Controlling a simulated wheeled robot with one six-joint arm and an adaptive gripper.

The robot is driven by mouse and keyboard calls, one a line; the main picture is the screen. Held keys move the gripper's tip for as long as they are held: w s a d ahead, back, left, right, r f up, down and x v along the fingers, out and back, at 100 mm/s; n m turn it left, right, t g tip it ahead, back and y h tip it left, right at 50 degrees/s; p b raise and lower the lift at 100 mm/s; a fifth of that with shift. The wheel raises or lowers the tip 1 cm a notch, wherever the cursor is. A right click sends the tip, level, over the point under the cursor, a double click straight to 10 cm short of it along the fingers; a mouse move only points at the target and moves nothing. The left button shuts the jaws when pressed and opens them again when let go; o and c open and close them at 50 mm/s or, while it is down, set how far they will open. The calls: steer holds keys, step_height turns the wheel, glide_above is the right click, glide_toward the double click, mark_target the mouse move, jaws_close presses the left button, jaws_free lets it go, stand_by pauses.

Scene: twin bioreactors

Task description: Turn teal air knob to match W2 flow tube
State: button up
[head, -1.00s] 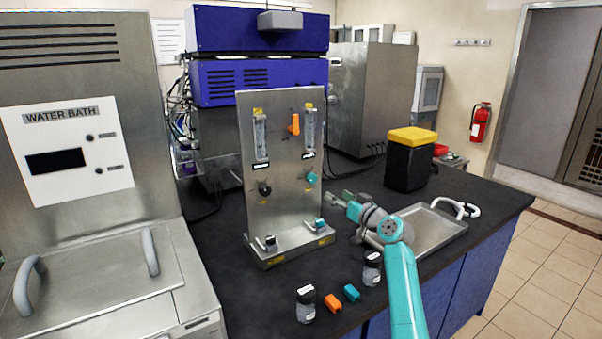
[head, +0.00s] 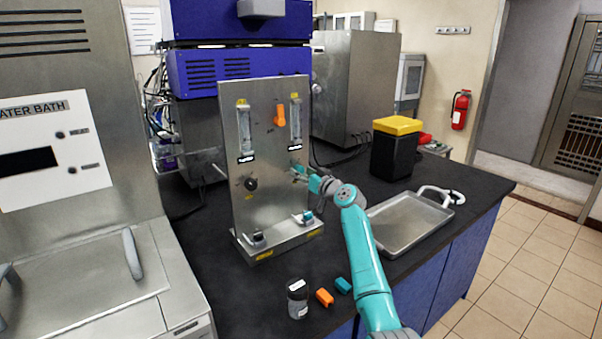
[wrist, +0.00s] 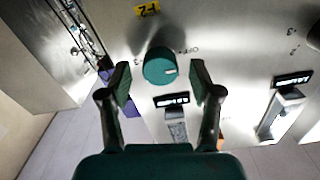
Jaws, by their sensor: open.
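The teal knob (wrist: 160,66) is on the steel panel (head: 268,130), with a white mark on its rim at the right in the wrist view. My gripper (wrist: 160,78) is open, with one finger on each side of the knob; I cannot tell whether either finger touches it. In the head view my gripper (head: 302,173) is at the panel's right side and hides most of the knob. The right flow tube (head: 295,122) stands above it, with a black-and-white label at its foot. This tube also shows below the knob in the wrist view (wrist: 176,128). The tube labels are too small to read.
A black knob (head: 250,184) and left flow tube (head: 244,130) share the panel, with an orange valve handle (head: 279,115) at top. Two small valves are on its base. A jar (head: 297,298), an orange block (head: 324,297) and a teal block (head: 343,286) lie in front. A tray (head: 405,224) is right.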

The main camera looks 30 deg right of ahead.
steer(key=shift+w, duration=0.6)
steer(key=c, duration=1.1)
steer(key=shift+c, duration=0.2)
steer(key=shift+m, duration=0.5)
steer(key=m, duration=0.4)
steer(key=shift+m, duration=0.4)
steer(key=m, duration=0.5)
steer(key=shift+m, duration=0.4)
